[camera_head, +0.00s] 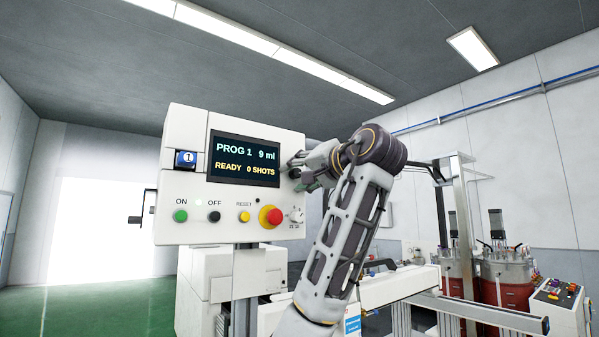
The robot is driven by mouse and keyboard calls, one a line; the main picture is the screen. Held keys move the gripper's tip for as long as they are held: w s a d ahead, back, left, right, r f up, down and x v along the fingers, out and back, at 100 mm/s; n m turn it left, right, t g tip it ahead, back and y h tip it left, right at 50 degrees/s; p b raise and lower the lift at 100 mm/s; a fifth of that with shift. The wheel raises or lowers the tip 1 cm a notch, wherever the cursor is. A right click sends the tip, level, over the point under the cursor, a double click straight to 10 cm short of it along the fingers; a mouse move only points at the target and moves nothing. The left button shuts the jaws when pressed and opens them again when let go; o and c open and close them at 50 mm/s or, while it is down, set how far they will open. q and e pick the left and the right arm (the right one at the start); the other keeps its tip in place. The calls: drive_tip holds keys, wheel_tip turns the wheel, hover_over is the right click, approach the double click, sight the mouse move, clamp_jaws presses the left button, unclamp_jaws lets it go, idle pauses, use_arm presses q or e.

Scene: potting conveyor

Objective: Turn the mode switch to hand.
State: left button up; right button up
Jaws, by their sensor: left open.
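The control box (180,218) faces me with a lit display reading PROG 1, 9 ml, READY, 0 SHOTS. A small rotary switch (297,214), seemingly the mode switch, sits at the panel's lower right corner; its lettering is too small to read, so I cannot tell its position. My left gripper (300,173) is open at the panel's right edge, above the switch and beside the display. It looks apart from the switch; its fingertips are small and partly merge with the wrist. My right gripper is out of view.
Left of the switch are a red emergency stop (271,217) on yellow, a yellow RESET button (245,216), a black OFF button (214,216) and a green ON button (180,216). A conveyor frame (470,309) and red tanks (505,293) stand at right.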

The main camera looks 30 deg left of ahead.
use_arm(q)
drive_tip(key=c, duration=0.9)
clamp_jaws()
